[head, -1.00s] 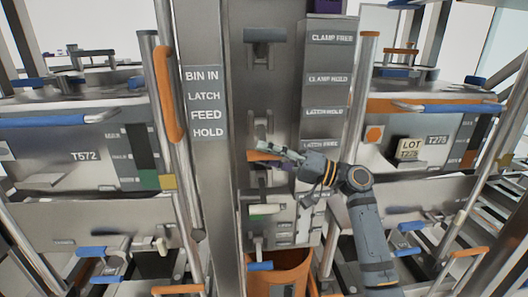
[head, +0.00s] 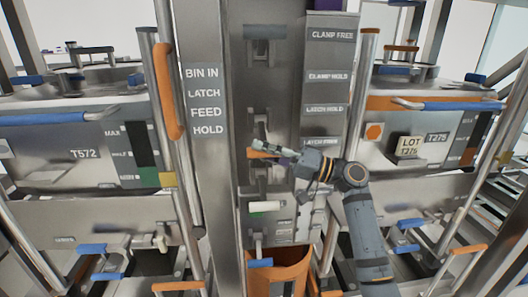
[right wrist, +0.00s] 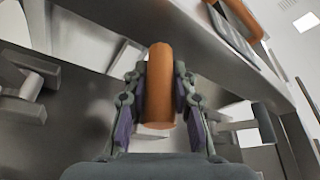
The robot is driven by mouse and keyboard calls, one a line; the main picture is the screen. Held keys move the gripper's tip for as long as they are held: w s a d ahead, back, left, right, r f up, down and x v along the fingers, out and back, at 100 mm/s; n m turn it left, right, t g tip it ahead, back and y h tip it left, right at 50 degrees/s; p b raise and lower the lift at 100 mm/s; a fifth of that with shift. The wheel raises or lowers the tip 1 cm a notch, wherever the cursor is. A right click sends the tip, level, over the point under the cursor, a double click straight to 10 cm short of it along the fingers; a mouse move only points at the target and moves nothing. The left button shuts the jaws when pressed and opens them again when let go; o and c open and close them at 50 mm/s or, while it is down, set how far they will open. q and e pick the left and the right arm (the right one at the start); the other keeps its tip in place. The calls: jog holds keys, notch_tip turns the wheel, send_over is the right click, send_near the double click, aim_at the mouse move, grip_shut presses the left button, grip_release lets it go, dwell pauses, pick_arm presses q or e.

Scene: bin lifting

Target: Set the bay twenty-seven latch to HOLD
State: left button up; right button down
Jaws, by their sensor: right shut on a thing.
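An orange lever handle (head: 257,154) sticks out from the grey column, a little below the level of the LATCH FREE plate (head: 321,142). The LATCH HOLD plate (head: 324,110) is just above that plate. My right gripper (head: 268,152) reaches in from the right and is shut around the handle. In the right wrist view, the orange grip (right wrist: 159,85) stands between the two fingers of my right gripper (right wrist: 159,100), with a purple pad on each side. The handle's pivot is hidden. My left gripper is not in view.
A label strip (head: 206,102) reads BIN IN, LATCH, FEED, HOLD. A white-handled lever (head: 265,207) is below my gripper, above an orange bin (head: 279,270). A T-shaped grey lever (head: 264,32) is higher up.

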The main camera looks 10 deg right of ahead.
aim_at(264, 139)
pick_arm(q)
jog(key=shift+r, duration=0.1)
